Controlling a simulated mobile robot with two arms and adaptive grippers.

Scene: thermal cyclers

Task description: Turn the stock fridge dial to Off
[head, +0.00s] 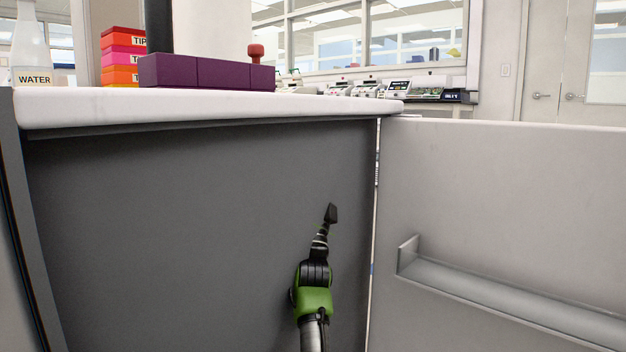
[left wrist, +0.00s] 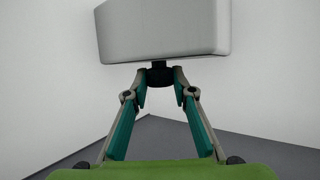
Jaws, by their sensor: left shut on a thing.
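In the left wrist view the two teal fingers of my left gripper (left wrist: 160,95) are closed around a small black dial (left wrist: 160,75). In the head view an arm with a green block (head: 314,303) and a dark narrow tip reaches up from the bottom, before a dark grey surface. The dial cannot be made out there. The open fridge door (head: 480,180) stands at the right.
A white counter top (head: 220,104) runs above the dark grey area. It carries a water bottle (head: 32,50), coloured tip boxes (head: 122,57) and a purple block (head: 205,72). The fridge door has a shelf (head: 500,295) inside. Pale walls flank the dial.

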